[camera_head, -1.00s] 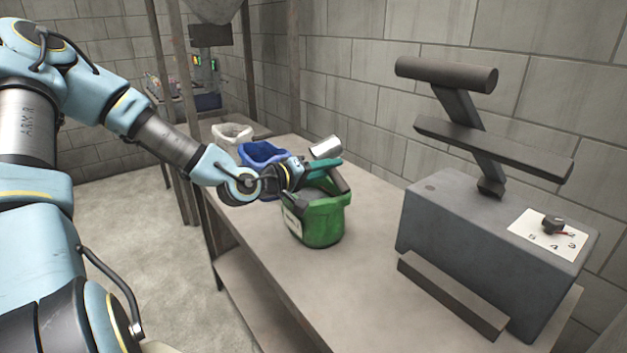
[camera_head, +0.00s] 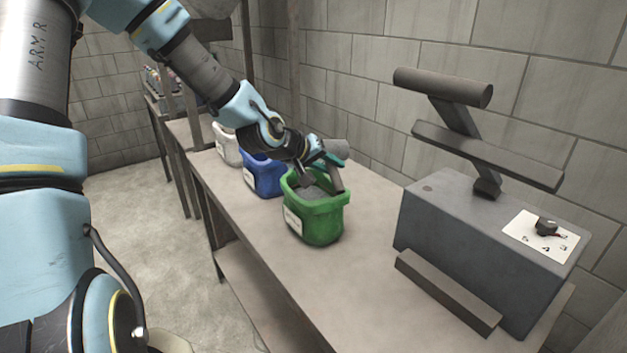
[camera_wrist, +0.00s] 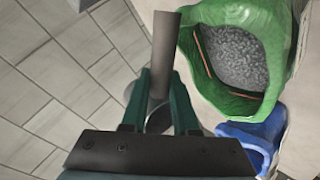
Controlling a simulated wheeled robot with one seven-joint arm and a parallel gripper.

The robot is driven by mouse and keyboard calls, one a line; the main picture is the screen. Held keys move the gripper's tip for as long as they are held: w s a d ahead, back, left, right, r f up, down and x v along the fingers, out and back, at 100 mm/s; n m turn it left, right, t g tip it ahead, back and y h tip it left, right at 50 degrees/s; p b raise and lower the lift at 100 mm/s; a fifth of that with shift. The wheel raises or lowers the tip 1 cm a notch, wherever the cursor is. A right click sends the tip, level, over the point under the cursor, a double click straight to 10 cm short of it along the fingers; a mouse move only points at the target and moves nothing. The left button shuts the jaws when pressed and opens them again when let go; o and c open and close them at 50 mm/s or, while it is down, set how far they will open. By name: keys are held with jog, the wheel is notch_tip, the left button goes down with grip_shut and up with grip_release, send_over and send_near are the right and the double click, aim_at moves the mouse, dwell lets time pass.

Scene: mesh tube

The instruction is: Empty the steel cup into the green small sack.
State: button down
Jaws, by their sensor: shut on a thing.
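The green small sack (camera_head: 325,221) stands open on the bench, with a white label on its front. Grey grainy material shows inside it, and the sack also shows in the wrist view (camera_wrist: 196,73). My gripper (camera_head: 334,162) is over the back right of the sack's mouth, with its teal fingers shut on the steel cup (camera_head: 337,147). The cup is partly hidden by the gripper and looks tipped. In the wrist view, the cup (camera_wrist: 166,45) is between my fingers (camera_wrist: 161,90), to the left of the sack's opening.
A blue sack (camera_head: 263,180) stands just behind the green one, and a white sack (camera_head: 228,150) is beyond it. A grey machine (camera_head: 480,245) with dark bars and a dial stands at the bench's right. Bare bench top (camera_head: 360,260) lies between it and the sacks.

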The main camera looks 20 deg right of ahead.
jog(key=shift+d+f+y+b, duration=0.15)
jog(key=shift+d+y+b, duration=0.15)
jog(key=shift+y, duration=0.2)
jog(key=shift+d+f+m+y+b, duration=0.15)
jog(key=shift+d+m+y+b, duration=0.15)
jog(key=shift+d+y+b, duration=0.55)
jog(key=shift+s+a+f+y+b, duration=0.1)
jog(key=shift+y+b, duration=0.1)
jog(key=shift+y, duration=0.55)
jog(key=shift+a+y+b, duration=0.1)
jog(key=shift+y+b, duration=0.05)
jog(key=shift+y, duration=0.55)
jog(key=d+f+m+y+p, duration=0.2)
jog(key=d+y+p, duration=0.4)
jog(key=y+p, duration=0.4)
jog(key=shift+f+t+y, duration=0.3)
jog(key=shift+f, duration=0.1)
jog(key=shift+s, duration=0.1)
